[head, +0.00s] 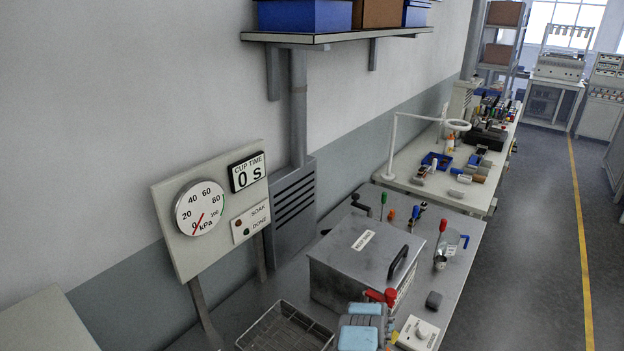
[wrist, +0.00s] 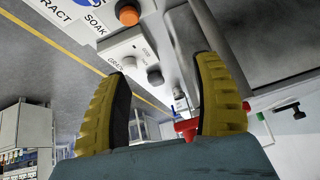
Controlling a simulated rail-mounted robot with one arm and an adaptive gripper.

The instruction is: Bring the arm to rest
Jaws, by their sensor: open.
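My gripper (wrist: 164,68) shows in the wrist view as two yellow ribbed fingers, standing wide apart. Nothing is held between them. A red handle (wrist: 187,127) shows lower down, partly hidden by the right finger. In the head view, part of my arm with light-blue caps shows at the bottom edge.
A lidded metal chamber (head: 360,262) stands on the bench, with a red valve handle (head: 380,296) at its front. A wire basket (head: 285,328) and a white knob box (head: 418,333) flank my arm. A gauge panel (head: 210,212) stands behind. The floor aisle at right is clear.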

